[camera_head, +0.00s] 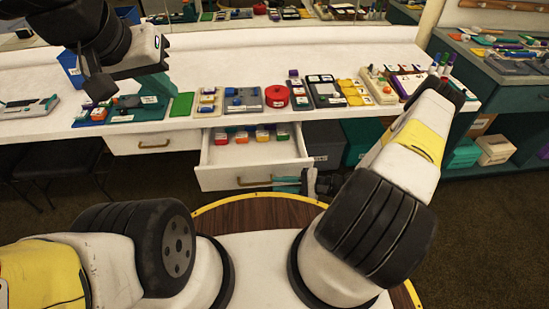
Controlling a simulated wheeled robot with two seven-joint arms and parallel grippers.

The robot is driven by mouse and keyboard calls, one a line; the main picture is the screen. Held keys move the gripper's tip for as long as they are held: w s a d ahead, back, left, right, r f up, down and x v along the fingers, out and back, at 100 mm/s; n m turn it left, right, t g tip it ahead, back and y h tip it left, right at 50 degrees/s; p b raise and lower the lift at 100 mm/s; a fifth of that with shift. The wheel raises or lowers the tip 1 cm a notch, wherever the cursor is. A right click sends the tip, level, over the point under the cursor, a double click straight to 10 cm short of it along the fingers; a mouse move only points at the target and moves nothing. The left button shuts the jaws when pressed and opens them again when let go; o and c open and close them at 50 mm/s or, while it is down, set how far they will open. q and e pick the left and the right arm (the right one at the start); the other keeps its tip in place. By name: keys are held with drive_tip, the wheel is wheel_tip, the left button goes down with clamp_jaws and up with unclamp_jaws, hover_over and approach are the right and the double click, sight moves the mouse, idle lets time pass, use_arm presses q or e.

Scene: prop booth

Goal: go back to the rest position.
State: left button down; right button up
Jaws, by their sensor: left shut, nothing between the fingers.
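My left gripper (157,87) is at the upper left, over the left part of the white counter (220,60). Its teal fingers are shut and hold nothing, and they are partly hidden by its dark wrist. My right gripper (286,185) is low in the middle, in front of the open drawer (250,178). Its teal fingers point left, and its wrist is partly hidden by my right arm. I cannot tell whether its fingers are apart.
The drawer juts out below the counter with several small coloured items at its back. Trays, a red round container (277,97) and a green mat (181,106) line the counter's front. A teal side bench (500,75) stands at the right.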

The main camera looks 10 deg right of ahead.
wheel_tip(320, 180, up, 28)
drive_tip(key=d+n+g+h, duration=0.3)
drive_tip(key=n+g+h, duration=0.3)
drive_tip(key=n, duration=0.3)
drive_tip(key=s+d+r+n+t+h, duration=0.1)
drive_tip(key=s+r+t+h, duration=0.2)
drive_tip(key=s+r, duration=0.3)
drive_tip(key=s+d+r+t+h, duration=0.2)
drive_tip(key=s+r, duration=0.4)
drive_tip(key=r, duration=0.8)
drive_tip(key=shift+s+n+t+h, duration=0.4)
drive_tip(key=shift+t+h, duration=0.3)
drive_tip(key=shift+t, duration=0.5)
drive_tip(key=shift+a+r, duration=0.1)
